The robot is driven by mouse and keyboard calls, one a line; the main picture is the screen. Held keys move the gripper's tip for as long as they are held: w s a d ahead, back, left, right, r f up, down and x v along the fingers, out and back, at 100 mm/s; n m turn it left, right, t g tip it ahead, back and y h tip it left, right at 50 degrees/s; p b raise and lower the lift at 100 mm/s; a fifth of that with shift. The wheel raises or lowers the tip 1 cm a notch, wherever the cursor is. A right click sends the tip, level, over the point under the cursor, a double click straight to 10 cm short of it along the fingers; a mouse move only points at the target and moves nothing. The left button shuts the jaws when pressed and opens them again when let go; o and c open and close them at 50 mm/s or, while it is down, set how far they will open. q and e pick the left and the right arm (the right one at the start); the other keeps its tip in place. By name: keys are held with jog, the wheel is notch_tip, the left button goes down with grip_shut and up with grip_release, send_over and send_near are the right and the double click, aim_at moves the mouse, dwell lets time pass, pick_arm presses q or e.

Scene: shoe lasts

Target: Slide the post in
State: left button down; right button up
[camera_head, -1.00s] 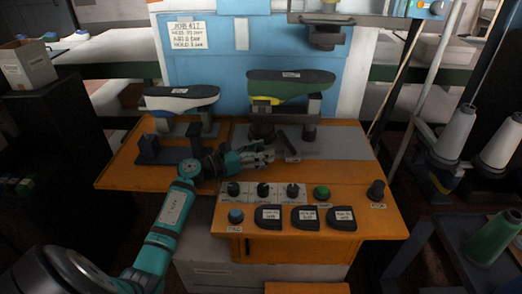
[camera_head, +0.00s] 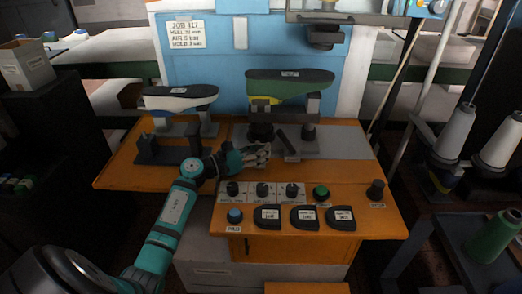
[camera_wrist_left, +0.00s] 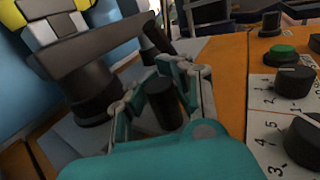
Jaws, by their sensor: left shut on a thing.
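My left gripper (camera_head: 266,154) reaches over the front of the grey plate below the green-and-yellow shoe last (camera_head: 290,87). In the left wrist view its fingers (camera_wrist_left: 163,95) are shut around a short dark cylinder (camera_wrist_left: 164,110). The cylinder seems to be part of the post mechanism; its lower end is hidden. A thick dark post (camera_head: 261,131) stands behind the fingers, under the yellow toe; it also shows in the left wrist view (camera_wrist_left: 92,95). My right gripper is out of view.
A tilted black lever (camera_head: 281,141) is just right of the fingers. Knobs and a green button (camera_head: 321,193) line the front panel. The grey plate (camera_head: 345,145) is clear at right.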

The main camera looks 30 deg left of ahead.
aim_at(288, 147)
pick_arm(q)
jog(key=shift+w+d+f, duration=0.15)
jog(key=shift+w+d, duration=0.15)
jog(key=shift+d, duration=0.35)
jog(key=shift+w+d+f, duration=0.1)
jog(key=shift+w+d, duration=0.25)
jog(key=shift+d, duration=0.35)
jog(key=shift+w+d+f, duration=0.15)
jog(key=shift+w+d, duration=0.15)
jog(key=shift+d, duration=0.35)
jog(key=c, duration=1.1)
grip_release()
jog(key=shift+s+a+r, duration=0.1)
jog(key=shift+s+r, duration=0.15)
jog(key=shift+r, duration=0.05)
jog(key=shift+o, duration=0.2)
jog(key=shift+a, duration=0.1)
jog(key=shift+s+a, duration=0.15)
jog(key=shift+a, duration=0.05)
jog(key=v, duration=1.1)
jog(key=shift+s, duration=0.2)
